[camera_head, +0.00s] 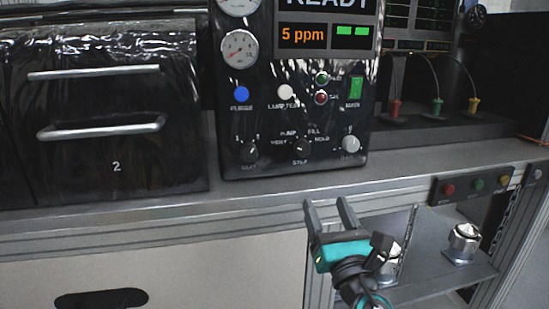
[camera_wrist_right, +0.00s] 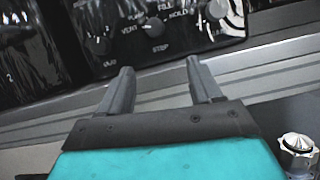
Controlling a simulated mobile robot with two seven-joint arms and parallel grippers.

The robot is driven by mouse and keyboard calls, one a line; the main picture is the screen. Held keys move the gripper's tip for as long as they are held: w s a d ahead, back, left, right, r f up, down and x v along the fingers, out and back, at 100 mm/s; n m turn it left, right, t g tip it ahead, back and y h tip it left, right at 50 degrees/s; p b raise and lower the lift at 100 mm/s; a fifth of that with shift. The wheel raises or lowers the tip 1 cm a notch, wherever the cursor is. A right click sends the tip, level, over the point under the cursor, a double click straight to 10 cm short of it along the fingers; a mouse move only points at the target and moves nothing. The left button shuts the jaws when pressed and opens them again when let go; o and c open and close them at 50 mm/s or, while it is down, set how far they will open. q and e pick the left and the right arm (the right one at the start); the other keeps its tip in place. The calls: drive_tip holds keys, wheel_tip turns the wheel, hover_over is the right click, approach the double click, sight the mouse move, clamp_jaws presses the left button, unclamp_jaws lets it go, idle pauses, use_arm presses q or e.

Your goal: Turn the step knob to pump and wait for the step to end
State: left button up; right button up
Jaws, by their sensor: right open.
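The step knob (camera_head: 301,154) is a dark knob low in the middle of the black control panel (camera_head: 265,100), with VENT, PUMP, FILL and HOLD printed around it. It also shows in the right wrist view (camera_wrist_right: 154,27). Its exact pointer direction is too small to tell. The panel's display (camera_head: 330,28) reads READY and 5 ppm, with two green bars. My right gripper (camera_head: 328,204) is open and empty, in front of and below the panel, apart from the knob. Its two fingers (camera_wrist_right: 156,82) point toward the panel's lower edge. My left gripper is not in view.
A dark knob (camera_head: 249,152) sits left of the step knob and a grey one (camera_head: 350,144) right. A shelf with machined metal housings (camera_head: 463,243) lies below right. The bench edge (camera_head: 150,222) runs under the panel.

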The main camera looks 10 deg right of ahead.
sight(304, 152)
drive_tip(key=shift+n+t, duration=0.3)
drive_tip(key=shift+n, duration=0.4)
drive_tip(key=x, duration=0.4)
drive_tip(key=p+x, duration=0.1)
drive_tip(key=x, duration=0.7)
drive_tip(key=shift+a+r, duration=0.25)
drive_tip(key=shift+r, duration=0.2)
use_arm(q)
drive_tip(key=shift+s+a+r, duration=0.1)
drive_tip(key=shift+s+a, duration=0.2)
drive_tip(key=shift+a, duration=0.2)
use_arm(e)
drive_tip(key=shift+w+r, duration=0.25)
drive_tip(key=shift+w, duration=0.4)
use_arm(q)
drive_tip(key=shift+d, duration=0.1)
use_arm(e)
drive_tip(key=c, duration=1)
drive_tip(key=shift+c, duration=0.2)
